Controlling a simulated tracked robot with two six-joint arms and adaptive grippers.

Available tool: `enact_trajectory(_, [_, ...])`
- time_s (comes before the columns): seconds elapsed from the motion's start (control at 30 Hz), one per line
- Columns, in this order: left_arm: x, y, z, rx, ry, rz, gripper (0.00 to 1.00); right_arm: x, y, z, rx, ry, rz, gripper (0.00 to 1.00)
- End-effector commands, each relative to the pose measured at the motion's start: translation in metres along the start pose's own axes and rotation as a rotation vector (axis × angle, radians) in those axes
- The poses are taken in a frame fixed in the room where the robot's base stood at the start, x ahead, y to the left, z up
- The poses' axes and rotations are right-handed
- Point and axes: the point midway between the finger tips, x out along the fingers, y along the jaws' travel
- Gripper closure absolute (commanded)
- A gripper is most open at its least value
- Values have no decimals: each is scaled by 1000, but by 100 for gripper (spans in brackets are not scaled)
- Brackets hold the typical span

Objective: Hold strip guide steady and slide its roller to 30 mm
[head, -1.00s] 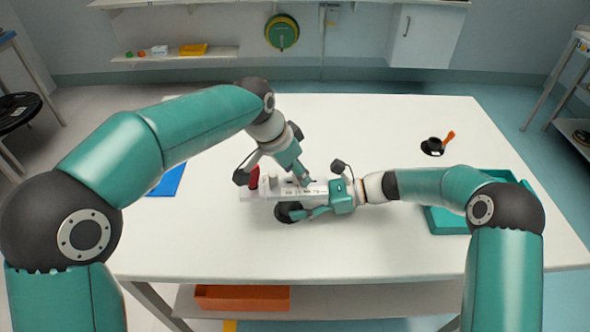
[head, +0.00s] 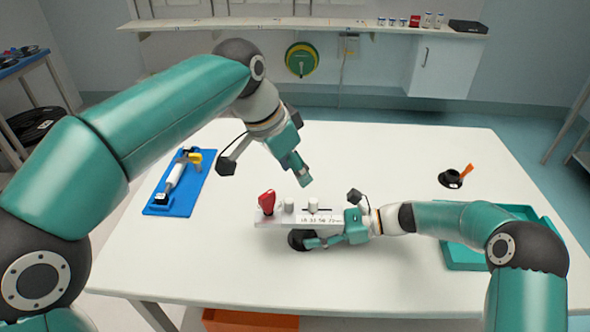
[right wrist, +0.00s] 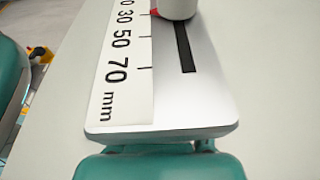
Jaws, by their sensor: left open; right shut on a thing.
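The strip guide (head: 285,222) is a pale bar with a printed mm scale, a slot and a red knob (head: 266,200) at its left end. Its grey roller (head: 313,206) stands upright in the slot, beside another pale post (head: 290,205). In the right wrist view the roller (right wrist: 177,8) is cut off by the top edge; its red pointer appears close to the 30 mark. My right gripper (head: 350,222) is shut on the guide's right end. My left gripper (head: 304,181) is open and empty, above and behind the roller, apart from it.
A blue tray (head: 166,208) with a syringe-like tool lies at the left. A teal tray (head: 465,257) is at the right, partly behind my right arm. A black spool-like item (head: 451,179) with an orange piece lies at the back right. The back middle table is clear.

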Motion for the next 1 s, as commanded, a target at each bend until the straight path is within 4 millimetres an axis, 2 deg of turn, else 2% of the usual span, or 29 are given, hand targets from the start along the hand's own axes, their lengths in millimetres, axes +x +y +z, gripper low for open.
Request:
enact_trajectory(0.17, [0, 0, 0, 0, 0, 0, 53, 0, 0, 0, 0, 0, -1, 67])
enact_trajectory(0.2, [0, 0, 0, 0, 0, 0, 53, 0, 0, 0, 0, 0, -1, 41])
enact_trajectory(0.33, [0, 0, 0, 0, 0, 0, 53, 0, 0, 0, 0, 0, -1, 19])
enact_trajectory(0.77, [0, 0, 0, 0, 0, 0, 53, -6, -1, 0, -1, 0, -2, 18])
enact_trajectory(0.87, [0, 0, 0, 0, 0, 0, 53, -17, -1, 0, -2, 0, -3, 18])
enact_trajectory(1.0, [0, 0, 0, 0, 0, 0, 53, -41, -1, -1, 0, 0, -5, 18])
